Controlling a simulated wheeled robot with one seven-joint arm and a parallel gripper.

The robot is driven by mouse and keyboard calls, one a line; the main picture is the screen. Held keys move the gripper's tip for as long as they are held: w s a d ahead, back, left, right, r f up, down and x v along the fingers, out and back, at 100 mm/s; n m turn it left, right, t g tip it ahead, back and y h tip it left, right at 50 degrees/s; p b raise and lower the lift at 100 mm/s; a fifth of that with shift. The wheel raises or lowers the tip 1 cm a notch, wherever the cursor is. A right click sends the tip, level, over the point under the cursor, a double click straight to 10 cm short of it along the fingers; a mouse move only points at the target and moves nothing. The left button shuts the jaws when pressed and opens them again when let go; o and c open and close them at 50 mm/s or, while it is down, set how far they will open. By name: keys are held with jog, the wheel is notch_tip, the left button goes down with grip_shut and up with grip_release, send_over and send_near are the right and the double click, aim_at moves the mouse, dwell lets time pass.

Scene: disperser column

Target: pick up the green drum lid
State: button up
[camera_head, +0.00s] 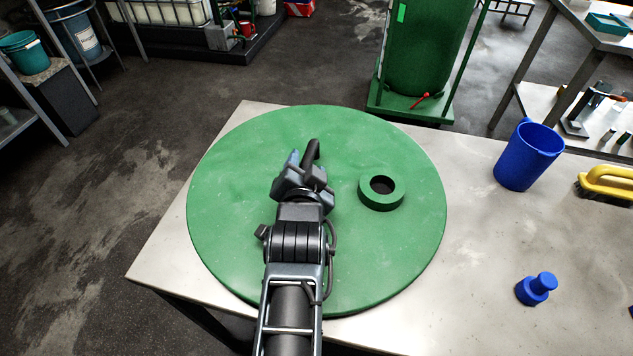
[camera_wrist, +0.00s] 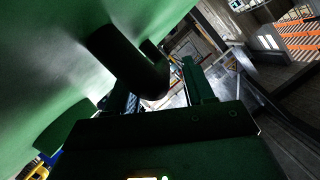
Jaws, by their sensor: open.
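My gripper (camera_head: 303,168) is open over the lid, right at the handle. In the wrist view the handle (camera_wrist: 130,65) lies just ahead of my open fingers, partly overlapping them. I cannot tell whether they touch it.
A green vessel (camera_head: 424,45) stands behind the table.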

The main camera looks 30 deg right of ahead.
jog(key=shift+w, duration=0.15)
jog(key=shift+d, duration=0.1)
grip_shut()
dwell(0.3)
dwell(0.8)
jog(key=shift+r, duration=0.1)
